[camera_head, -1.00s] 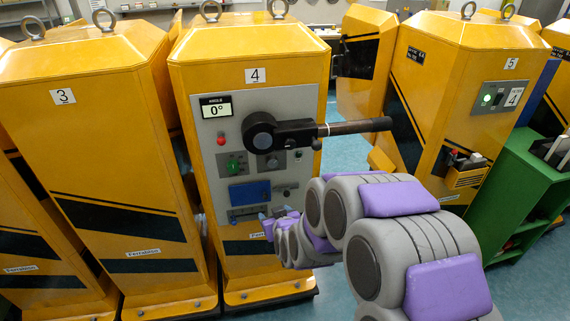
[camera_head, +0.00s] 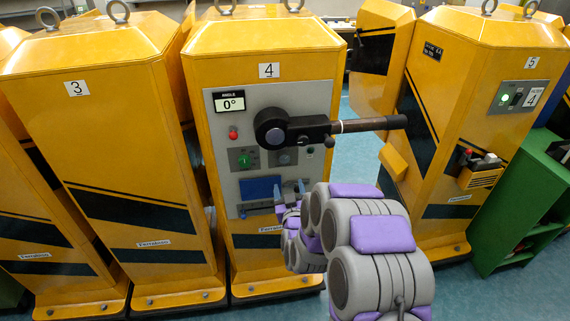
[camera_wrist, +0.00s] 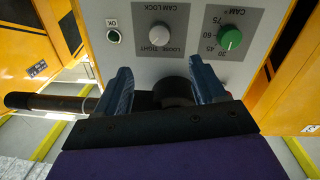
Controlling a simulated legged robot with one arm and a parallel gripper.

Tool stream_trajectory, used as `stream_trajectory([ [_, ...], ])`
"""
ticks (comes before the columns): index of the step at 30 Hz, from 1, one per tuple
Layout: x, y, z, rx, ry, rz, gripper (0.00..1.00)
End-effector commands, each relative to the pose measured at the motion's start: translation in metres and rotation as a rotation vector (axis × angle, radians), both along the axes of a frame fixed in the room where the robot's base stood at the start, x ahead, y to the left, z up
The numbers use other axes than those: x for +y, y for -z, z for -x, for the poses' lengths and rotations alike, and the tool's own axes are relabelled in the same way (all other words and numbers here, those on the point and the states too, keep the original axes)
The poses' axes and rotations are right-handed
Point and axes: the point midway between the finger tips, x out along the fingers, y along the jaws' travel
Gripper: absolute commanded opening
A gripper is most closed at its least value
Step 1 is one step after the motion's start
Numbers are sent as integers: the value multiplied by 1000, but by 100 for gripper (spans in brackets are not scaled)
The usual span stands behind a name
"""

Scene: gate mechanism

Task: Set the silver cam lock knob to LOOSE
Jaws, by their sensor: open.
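The silver cam lock knob (camera_wrist: 160,22) is near the top of the wrist view, on a plate marked CAM LOCK, LOOSE and TIGHT. The wrist picture shows the panel upside down. I cannot clearly tell which mark the knob points to. In the head view the silver knob (camera_head: 284,158) is small, below the black lever. My gripper (camera_wrist: 163,78) is open and empty. Its two blue fingers stand apart, with the knob beyond their tips and no contact visible. In the head view my gripper (camera_head: 289,190) is in front of the lower panel, below the knob.
A black lever (camera_head: 350,126) sticks out right from its round hub, above the knob. A green knob (camera_wrist: 230,38) with angle numbers sits beside the silver knob. An OK button (camera_wrist: 113,36) is on its other side. The display (camera_head: 230,102) reads 0°.

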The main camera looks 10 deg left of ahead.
Motion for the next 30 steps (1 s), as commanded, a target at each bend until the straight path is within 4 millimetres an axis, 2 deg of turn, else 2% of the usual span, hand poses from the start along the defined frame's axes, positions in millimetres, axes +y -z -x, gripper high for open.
stream_trajectory([
  [18, 19, 0, -86, -5, 1, -1, 70],
  [30, 28, 0, -126, -2, 0, 0, 70],
])
